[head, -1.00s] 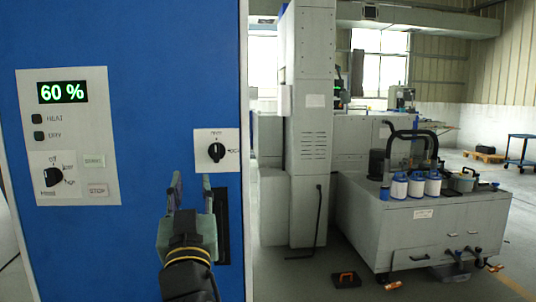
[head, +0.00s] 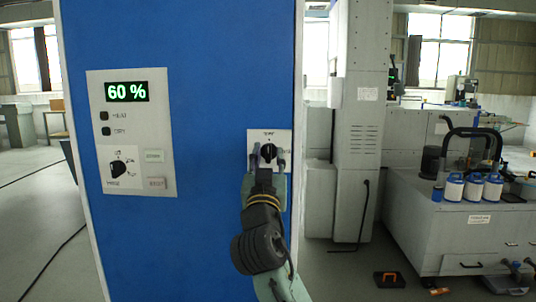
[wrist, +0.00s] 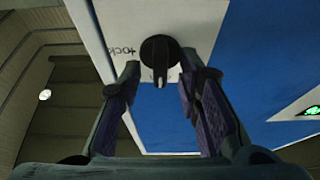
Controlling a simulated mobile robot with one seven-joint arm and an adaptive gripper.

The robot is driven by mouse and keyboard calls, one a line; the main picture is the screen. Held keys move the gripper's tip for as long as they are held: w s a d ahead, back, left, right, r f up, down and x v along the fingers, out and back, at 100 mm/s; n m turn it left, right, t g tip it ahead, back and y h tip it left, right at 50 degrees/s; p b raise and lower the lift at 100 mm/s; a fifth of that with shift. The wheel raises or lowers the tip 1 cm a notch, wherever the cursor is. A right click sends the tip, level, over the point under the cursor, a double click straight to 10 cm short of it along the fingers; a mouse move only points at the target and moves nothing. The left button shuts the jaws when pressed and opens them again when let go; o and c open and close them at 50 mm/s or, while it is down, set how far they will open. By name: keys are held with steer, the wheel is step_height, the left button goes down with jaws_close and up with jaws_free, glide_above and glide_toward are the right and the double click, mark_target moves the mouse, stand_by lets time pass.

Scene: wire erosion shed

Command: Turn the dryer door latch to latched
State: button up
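The dryer door latch is a black round knob (head: 268,152) on a white plate (head: 284,135) near the right edge of the blue dryer front (head: 210,90). My gripper (head: 267,161) is in front of it, with a finger on each side of the knob. In the wrist view the knob (wrist: 160,52) shows between and just beyond the open fingertips (wrist: 160,75). Its pointer bar stands along the gap between the fingers, and I see no finger clearly touching it. The plate's lettering is partly hidden by the knob and the fingers.
A grey machine column (head: 361,110) and a cabinet with white-and-blue canisters (head: 473,187) stand to the right. Open floor lies left.

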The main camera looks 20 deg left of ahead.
steer(key=shift+c, duration=0.2)
jaws_close()
stand_by(0.4)
